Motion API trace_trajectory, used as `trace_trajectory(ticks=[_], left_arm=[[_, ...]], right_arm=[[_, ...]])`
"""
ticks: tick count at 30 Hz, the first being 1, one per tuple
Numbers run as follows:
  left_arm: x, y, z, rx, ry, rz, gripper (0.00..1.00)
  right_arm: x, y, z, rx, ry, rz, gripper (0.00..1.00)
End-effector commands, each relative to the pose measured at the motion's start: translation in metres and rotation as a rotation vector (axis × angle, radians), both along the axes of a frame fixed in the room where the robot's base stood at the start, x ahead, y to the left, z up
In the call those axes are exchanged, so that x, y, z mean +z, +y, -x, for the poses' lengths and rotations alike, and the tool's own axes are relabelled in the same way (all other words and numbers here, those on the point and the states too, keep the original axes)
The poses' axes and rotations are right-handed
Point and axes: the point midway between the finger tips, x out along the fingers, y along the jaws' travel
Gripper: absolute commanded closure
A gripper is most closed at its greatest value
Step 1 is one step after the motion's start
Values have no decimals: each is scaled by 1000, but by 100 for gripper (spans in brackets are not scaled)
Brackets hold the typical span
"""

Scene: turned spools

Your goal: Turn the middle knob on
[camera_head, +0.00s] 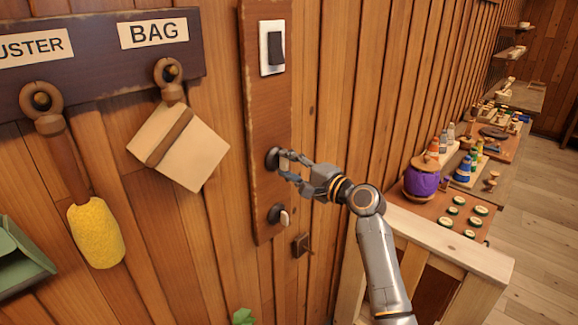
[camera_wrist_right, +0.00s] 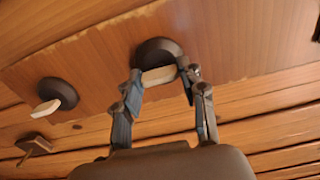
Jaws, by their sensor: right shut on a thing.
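A worn wooden panel (camera_head: 262,120) runs down the plank wall with a dark rocker switch (camera_head: 276,48) at its top. Below it is the middle knob (camera_head: 271,157), a dark round base with a pale lever. The lower knob (camera_head: 275,213) has the same dark base and pale lever. My right gripper (camera_head: 287,166) is at the middle knob. In the right wrist view, my gripper (camera_wrist_right: 160,82) has its fingers on either side of the pale lever (camera_wrist_right: 158,76), shut on it. The lower knob (camera_wrist_right: 58,93) stands free at the left there. My left gripper is out of view.
A yellow duster (camera_head: 96,235) and a beige bag (camera_head: 180,147) hang from a labelled rack left of the panel. A small wooden peg (camera_head: 300,245) sits below right. A bench with a purple pot (camera_head: 421,182) and bottles stands at the right.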

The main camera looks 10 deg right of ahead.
Motion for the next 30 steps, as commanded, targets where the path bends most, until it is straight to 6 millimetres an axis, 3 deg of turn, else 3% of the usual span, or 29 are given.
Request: trace_trajectory(ticks=[4, 5, 8, 20, 30], left_arm=[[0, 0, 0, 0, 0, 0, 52], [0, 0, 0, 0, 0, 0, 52], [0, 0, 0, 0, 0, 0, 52], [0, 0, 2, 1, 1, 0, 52], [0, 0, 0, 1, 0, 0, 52]], right_arm=[[0, 0, 0, -1, 1, -3, 90], [0, 0, 0, -1, 1, -3, 55], [0, 0, 0, -1, 0, -2, 36], [-1, -4, 5, -1, 0, 0, 36], [-2, -40, 59, -2, 1, 2, 36]])
